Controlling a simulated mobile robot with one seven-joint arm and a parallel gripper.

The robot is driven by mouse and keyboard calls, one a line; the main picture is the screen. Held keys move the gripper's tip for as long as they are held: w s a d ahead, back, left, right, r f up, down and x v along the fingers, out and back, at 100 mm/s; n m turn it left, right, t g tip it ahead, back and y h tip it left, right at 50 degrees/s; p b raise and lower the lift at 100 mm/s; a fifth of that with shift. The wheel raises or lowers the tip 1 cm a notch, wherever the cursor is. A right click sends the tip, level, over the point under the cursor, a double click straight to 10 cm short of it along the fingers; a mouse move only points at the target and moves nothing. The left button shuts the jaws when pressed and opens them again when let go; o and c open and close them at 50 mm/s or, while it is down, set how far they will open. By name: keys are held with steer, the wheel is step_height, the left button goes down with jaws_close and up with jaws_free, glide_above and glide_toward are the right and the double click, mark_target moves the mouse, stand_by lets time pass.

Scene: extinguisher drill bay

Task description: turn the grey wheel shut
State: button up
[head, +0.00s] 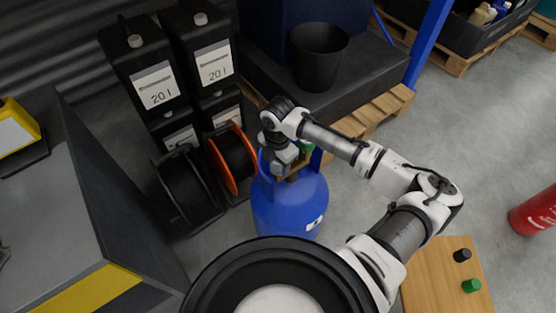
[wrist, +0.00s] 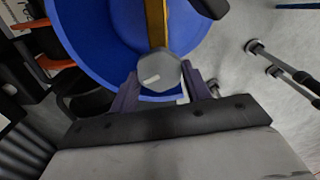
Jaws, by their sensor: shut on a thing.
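A blue gas cylinder (head: 288,212) stands upright on the floor in the middle of the head view. Its blue top (wrist: 90,45) fills the upper part of the wrist view. The grey wheel (wrist: 157,69) is faceted, with a short white mark on its face, and sits at the end of a brass valve stem (wrist: 157,20). My gripper (wrist: 160,84) has one finger on each side of the wheel and is shut on it. In the head view my gripper (head: 285,165) is at the cylinder's top and hides most of the valve and wheel.
Black 20 l canisters (head: 150,72) and cable reels (head: 232,160) stand left of the cylinder. A dark bucket (head: 318,55) stands on a dark platform behind. A wooden surface (head: 430,285) with a black and a green knob is lower right.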

steer(key=m+p, duration=0.2)
steer(key=m, duration=0.2)
steer(key=shift+a+r+m, duration=0.1)
steer(key=shift+r+m, duration=0.05)
steer(key=shift+m, duration=0.15)
steer(key=m+p, duration=0.2)
steer(key=m, duration=0.1)
steer(key=shift+w+m, duration=0.1)
steer(key=shift+m, duration=0.3)
steer(key=m+p, duration=0.1)
steer(key=m, duration=0.2)
steer(key=shift+m+p, duration=0.3)
steer(key=m+p, duration=0.1)
steer(key=m, duration=0.2)
steer(key=shift+m+p, duration=0.3)
steer(key=shift+p, duration=0.1)
steer(key=m+p, duration=0.2)
steer(key=m, duration=0.1)
steer(key=shift+m, duration=0.3)
steer(key=m+p, duration=0.4)
steer(key=shift+r, duration=0.1)
steer(key=m+p, duration=0.3)
steer(key=shift+m+p, duration=0.3)
steer(key=shift+m, duration=0.1)
steer(key=shift+w+d+f+m+p, duration=0.15)
steer(key=shift+m+p, duration=0.3)
steer(key=shift+m, duration=0.3)
steer(key=shift+d+f+m+p, duration=0.1)
steer(key=shift+m+p, duration=0.35)
steer(key=shift+m, duration=0.3)
